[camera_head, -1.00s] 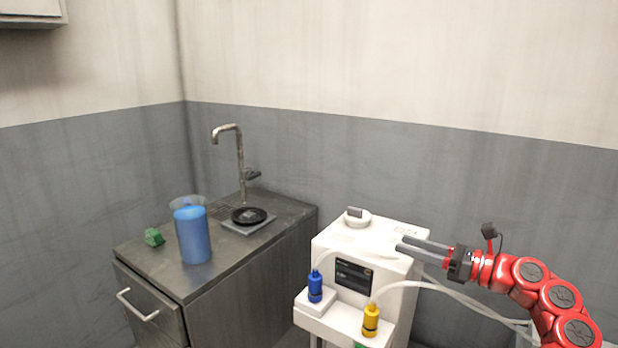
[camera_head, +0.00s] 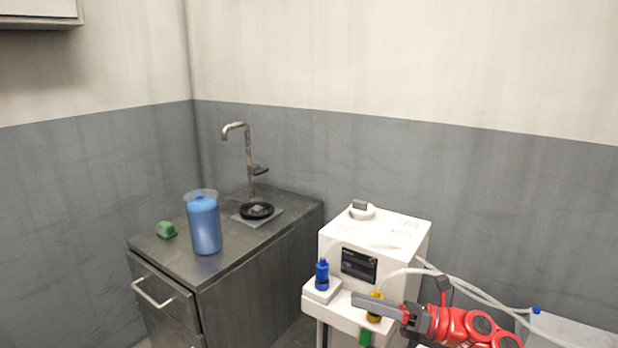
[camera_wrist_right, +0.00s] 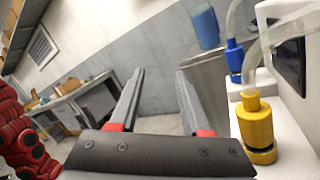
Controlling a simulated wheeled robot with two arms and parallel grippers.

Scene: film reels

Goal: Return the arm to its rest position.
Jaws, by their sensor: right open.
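My right arm (camera_head: 470,326) is red and comes in from the lower right in the head view. Its gripper (camera_head: 356,300) reaches left in front of the white machine (camera_head: 400,232), partly covering the yellow bottle (camera_head: 375,294). In the right wrist view the gripper's two grey fingers (camera_wrist_right: 160,85) stand apart with nothing between them. The yellow bottle (camera_wrist_right: 257,125) is just right of the fingers there, and I cannot tell whether they touch. My left gripper is in neither view.
A blue bottle (camera_head: 322,275) stands on the machine's front ledge, and hoses (camera_head: 470,290) run off to the right. At left a counter (camera_head: 240,246) bears a blue-filled jug (camera_head: 204,225), a green object (camera_head: 166,230) and a black dish (camera_head: 257,210) beside a tap (camera_head: 248,160).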

